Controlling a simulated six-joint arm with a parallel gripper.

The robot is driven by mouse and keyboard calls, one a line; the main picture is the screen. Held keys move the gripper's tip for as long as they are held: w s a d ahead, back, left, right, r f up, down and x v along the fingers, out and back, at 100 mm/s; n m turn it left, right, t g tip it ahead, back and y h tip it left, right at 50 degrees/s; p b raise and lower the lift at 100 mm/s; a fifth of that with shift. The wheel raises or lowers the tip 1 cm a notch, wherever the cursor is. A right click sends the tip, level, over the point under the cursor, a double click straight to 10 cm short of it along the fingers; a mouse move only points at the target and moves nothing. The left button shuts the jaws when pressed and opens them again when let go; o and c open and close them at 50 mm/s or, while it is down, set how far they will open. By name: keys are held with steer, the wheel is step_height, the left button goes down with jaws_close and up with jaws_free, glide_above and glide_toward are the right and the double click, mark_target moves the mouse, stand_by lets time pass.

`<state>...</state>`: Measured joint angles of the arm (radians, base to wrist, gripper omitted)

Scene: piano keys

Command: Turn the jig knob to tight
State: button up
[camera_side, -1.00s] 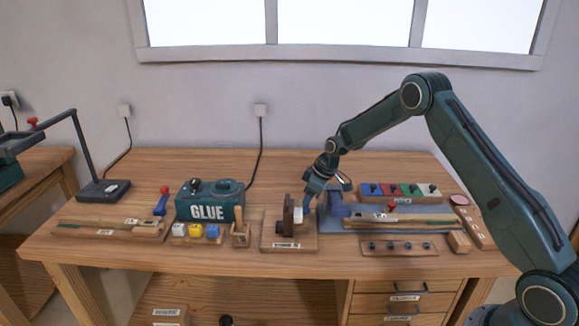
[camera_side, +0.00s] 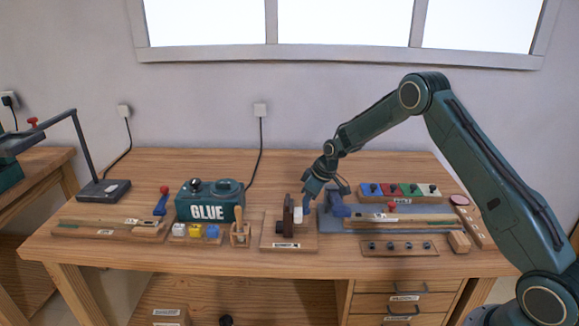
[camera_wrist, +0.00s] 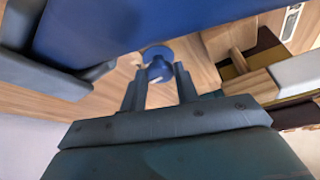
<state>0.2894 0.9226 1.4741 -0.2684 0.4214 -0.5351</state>
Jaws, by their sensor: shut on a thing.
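My gripper (camera_wrist: 158,88) is shut on a small round blue knob (camera_wrist: 160,68), which sits between the fingertips in the wrist view. In the side view my gripper (camera_side: 307,205) points down, low over the bench, and its fingertips are hard to make out. A blue clamp-like block (camera_side: 338,205), which may be the jig body, stands just right of it. A large blue surface (camera_wrist: 150,22) fills the top of the wrist view, close to the knob. No tight or loose marking can be read.
A dark upright plate with a white block on a wooden base (camera_side: 288,246) stands close left of my gripper. The green glue box (camera_side: 209,203) is farther left. A row of coloured blocks (camera_side: 398,190) lies right.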

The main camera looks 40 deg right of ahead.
steer(key=o, duration=1)
steer(key=shift+c, duration=0.2)
steer(key=shift+r, duration=0.1)
steer(key=v, duration=1.3)
steer(key=shift+s+r, duration=0.25)
steer(key=shift+r, duration=0.1)
